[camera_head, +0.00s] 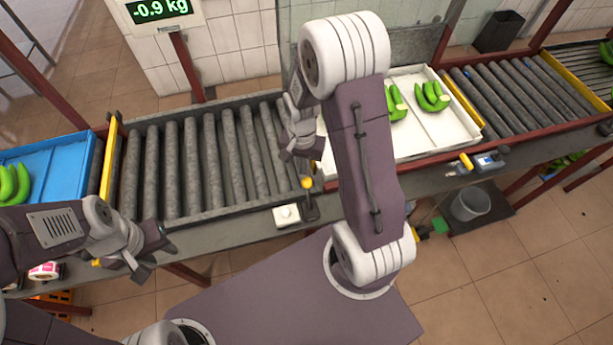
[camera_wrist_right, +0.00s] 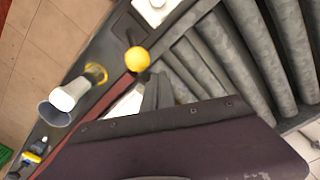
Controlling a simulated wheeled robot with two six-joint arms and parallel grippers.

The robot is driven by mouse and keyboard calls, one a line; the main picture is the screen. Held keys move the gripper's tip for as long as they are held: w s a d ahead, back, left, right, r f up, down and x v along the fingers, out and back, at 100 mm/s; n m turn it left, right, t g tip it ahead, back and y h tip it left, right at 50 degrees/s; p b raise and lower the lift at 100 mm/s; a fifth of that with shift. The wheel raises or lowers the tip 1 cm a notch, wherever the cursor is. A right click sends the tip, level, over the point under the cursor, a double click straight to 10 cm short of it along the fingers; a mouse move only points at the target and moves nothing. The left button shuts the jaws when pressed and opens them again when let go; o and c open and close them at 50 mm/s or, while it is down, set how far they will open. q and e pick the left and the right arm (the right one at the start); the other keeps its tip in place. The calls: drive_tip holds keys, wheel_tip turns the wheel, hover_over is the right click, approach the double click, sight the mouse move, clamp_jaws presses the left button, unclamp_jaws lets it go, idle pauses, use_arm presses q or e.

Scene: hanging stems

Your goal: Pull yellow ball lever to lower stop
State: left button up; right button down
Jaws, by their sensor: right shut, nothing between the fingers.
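The yellow ball lever (camera_head: 307,183) stands on a dark base at the front edge of the roller conveyor, its ball above the base in the head view. The yellow ball (camera_wrist_right: 137,59) also shows in the right wrist view, just beyond the fingertips. My right gripper (camera_head: 301,153) is shut and empty, just behind and above the ball; its fingers (camera_wrist_right: 152,92) appear apart from the ball. My arm hides part of the area to the right. My left gripper (camera_head: 160,259) looks open and empty, in front of the conveyor at the left.
A white button box (camera_head: 287,216) sits immediately left of the lever base. A white tray (camera_head: 435,135) with green bananas lies right of my arm. A blue crate (camera_head: 62,160) with bananas is at the left. A scanner-like tool (camera_head: 462,163) lies on the front ledge.

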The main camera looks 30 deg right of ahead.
drive_tip(key=shift+f, duration=0.15)
idle(0.3)
wheel_tip(320, 180, down, 3)
drive_tip(key=shift+r+b, duration=0.15)
drive_tip(key=shift+b, duration=0.8)
